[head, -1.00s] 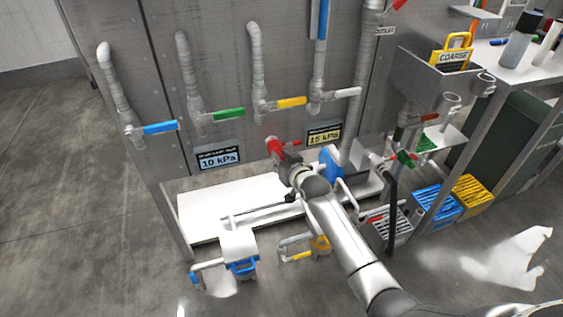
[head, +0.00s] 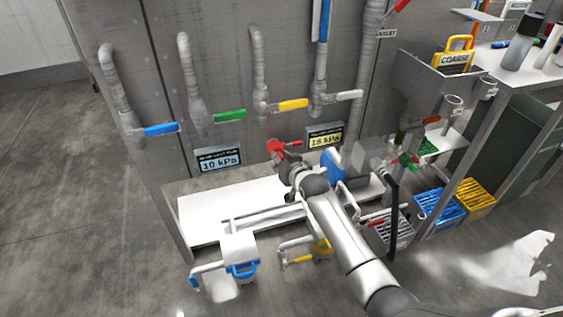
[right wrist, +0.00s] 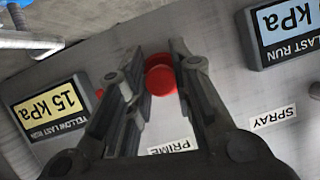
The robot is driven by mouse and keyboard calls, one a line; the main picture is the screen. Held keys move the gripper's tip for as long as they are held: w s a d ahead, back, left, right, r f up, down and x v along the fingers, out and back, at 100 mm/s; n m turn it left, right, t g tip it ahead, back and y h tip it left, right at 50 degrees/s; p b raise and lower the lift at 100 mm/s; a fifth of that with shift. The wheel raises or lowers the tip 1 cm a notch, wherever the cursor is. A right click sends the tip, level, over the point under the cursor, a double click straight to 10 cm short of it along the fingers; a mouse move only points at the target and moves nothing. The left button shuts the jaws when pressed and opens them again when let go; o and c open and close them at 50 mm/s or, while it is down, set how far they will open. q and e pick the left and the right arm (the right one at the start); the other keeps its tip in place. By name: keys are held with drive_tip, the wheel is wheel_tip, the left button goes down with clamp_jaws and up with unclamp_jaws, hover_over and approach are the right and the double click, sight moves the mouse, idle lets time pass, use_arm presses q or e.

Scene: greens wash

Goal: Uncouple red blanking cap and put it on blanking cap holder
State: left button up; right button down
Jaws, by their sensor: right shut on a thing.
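The red blanking cap (head: 275,147) is at the grey wall panel, between the two pressure displays. In the right wrist view the round red cap (right wrist: 160,78) sits between my fingers, above the PRIME label. My right gripper (head: 284,160) reaches it from the front and is shut on it; its dark fingers (right wrist: 157,68) flank the cap. Whether the cap is still seated on its fitting is hidden behind the gripper. I cannot pick out the blanking cap holder with certainty. My left gripper is not in view.
A 10 kPa display (head: 219,159) and a 15 kPa display (head: 325,138) flank the cap. Blue (head: 161,129), green (head: 228,115) and yellow (head: 292,104) valve handles stick out above. A white bench (head: 197,213) lies below. Blue (head: 440,203) and yellow crates (head: 474,197) stand at right.

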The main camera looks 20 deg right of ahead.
drive_tip(key=c, duration=1.4)
unclamp_jaws()
drive_tip(key=shift+w+r, duration=0.1)
drive_tip(key=shift+o, duration=1.1)
